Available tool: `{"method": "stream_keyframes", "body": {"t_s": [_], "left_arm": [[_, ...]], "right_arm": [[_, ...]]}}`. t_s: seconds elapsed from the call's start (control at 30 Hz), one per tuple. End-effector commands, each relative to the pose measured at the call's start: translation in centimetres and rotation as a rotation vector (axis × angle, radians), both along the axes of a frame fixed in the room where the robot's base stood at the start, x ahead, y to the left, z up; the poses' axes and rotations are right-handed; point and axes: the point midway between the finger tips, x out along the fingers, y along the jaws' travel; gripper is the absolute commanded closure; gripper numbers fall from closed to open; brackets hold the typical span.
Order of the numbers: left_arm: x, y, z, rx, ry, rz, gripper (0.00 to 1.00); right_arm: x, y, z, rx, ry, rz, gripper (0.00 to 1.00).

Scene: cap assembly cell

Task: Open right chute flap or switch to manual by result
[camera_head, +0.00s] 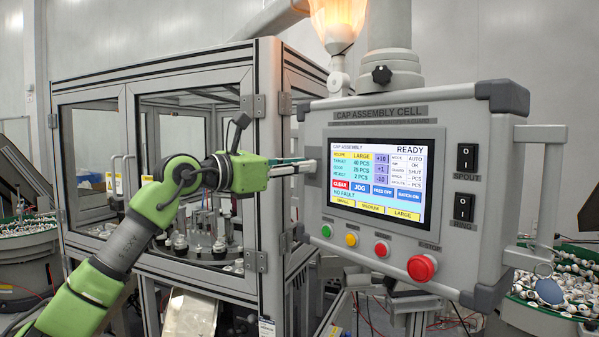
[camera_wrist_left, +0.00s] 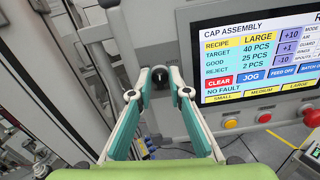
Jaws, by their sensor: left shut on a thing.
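The grey control panel (camera_head: 463,150) hangs at the right of the head view. Its screen (camera_head: 376,183) reads READY, recipe LARGE, target 40, good 25, reject 2, NO FAULT and mode AUTO. My left gripper (camera_head: 306,166) is at the panel's left edge, with its tips partly hidden. In the left wrist view its two green-sided fingers (camera_wrist_left: 160,78) close on a small dark knob (camera_wrist_left: 159,79) on the grey panel side. A pale metal piece (camera_head: 190,314) shows below the cabinet; I cannot tell whether it is a chute flap. My right gripper is out of view.
A framed glass cabinet (camera_head: 262,100) stands behind my left arm. A red stop button (camera_head: 422,268) and the black SPOUT (camera_head: 466,158) and RING (camera_head: 463,207) switches are on the panel. A bin of small parts (camera_head: 560,285) stands at the right.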

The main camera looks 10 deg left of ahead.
Motion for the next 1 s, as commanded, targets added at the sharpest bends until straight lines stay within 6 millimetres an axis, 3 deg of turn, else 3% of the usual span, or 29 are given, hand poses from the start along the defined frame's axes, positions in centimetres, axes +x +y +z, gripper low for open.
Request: {"method": "stream_keyframes", "body": {"t_s": [0.6,1.0], "left_arm": [[0.2,0.2,-0.1,-0.457,0.355,0.0,1.0],[0.2,0.4,-0.1,-0.664,0.517,0.001,1.0]], "right_arm": [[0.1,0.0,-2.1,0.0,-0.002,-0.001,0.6],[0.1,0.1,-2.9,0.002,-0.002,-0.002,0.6]]}}
